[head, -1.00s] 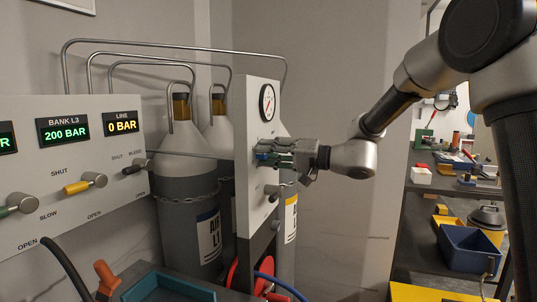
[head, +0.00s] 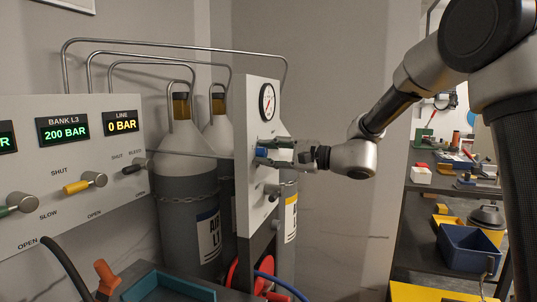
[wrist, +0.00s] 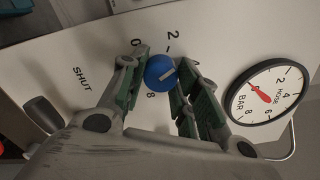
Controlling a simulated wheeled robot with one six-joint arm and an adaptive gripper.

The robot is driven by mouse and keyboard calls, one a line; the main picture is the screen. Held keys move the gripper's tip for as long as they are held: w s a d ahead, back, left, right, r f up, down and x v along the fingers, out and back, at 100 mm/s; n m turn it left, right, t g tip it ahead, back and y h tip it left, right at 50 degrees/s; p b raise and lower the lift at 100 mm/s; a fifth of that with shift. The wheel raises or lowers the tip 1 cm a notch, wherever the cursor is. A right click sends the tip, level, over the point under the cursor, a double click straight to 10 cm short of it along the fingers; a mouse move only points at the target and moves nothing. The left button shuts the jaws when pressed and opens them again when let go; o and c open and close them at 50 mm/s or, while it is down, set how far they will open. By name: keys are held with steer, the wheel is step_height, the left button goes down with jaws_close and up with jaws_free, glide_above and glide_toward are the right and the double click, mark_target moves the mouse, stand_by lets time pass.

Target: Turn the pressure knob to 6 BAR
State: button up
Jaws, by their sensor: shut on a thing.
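The pressure knob is a blue round knob (wrist: 160,73) with a white pointer line, on the white panel (wrist: 75,60). In the wrist view the line points right and slightly up, towards the 4 side of the printed scale. 0, 2 and 8 are readable; the right finger covers the part where 6 would lie. My gripper (wrist: 162,80) is shut on the knob, one green-padded finger on each side. In the head view my gripper (head: 284,153) reaches from the right to the blue knob (head: 261,152). The round hose gauge (head: 268,102) sits above; its exact reading is unclear.
A dark valve handle (wrist: 42,112) by SHUT sits on the same panel, below the knob in the head view. Grey gas cylinders (head: 187,185) stand behind. The left panel's LINE display (head: 122,122) reads 0 BAR. A blue bin (head: 468,248) stands right.

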steer(key=m, duration=0.4)
steer(key=shift+f+m, duration=0.1)
steer(key=shift+m, duration=0.3)
steer(key=m, duration=0.4)
steer(key=shift+m, duration=0.3)
steer(key=m, duration=0.4)
steer(key=shift+s, duration=0.1)
steer(key=shift+m, duration=2.1)
steer(key=shift+f, duration=0.1)
steer(key=o, duration=1)
